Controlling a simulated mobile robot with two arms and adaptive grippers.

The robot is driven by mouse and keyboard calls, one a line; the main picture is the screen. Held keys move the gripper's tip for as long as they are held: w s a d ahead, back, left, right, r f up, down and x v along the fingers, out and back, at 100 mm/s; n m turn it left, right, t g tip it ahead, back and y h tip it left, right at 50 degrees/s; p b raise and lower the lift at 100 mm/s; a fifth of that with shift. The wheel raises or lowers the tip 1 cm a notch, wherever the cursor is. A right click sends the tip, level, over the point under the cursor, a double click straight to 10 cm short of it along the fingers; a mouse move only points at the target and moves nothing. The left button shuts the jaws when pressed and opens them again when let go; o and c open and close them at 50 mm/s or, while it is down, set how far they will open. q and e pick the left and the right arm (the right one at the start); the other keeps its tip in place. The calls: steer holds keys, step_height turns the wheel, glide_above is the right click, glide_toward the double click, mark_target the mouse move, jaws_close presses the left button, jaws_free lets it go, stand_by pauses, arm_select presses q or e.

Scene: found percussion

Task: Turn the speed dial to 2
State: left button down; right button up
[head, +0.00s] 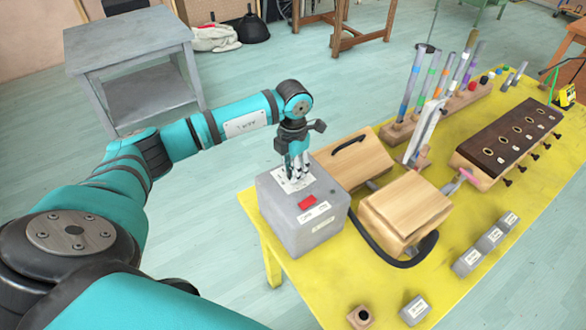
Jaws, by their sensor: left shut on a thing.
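A grey box (285,222) stands at the near left corner of the yellow table. Its top has a white label (279,184) and a red button (307,202). My left gripper (296,176) points down onto the top of the box, over the white label. It is shut on the speed dial, which the fingers hide. I cannot read the dial's setting or the numbers around it. My right gripper is out of view.
Wooden boxes (405,208) with a black hose stand right of the grey box. Upright coloured tubes (411,85) and a dark-topped wooden unit (505,134) stand farther back on the yellow table (462,207). Small grey blocks (467,262) line the right side. A grey side table (125,45) stands behind my arm.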

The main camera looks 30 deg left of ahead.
arm_select(q)
steer(key=shift+n, duration=0.3)
steer(key=c, duration=1)
jaws_free()
steer(key=shift+r, duration=0.1)
step_height(320, 180, up, 12)
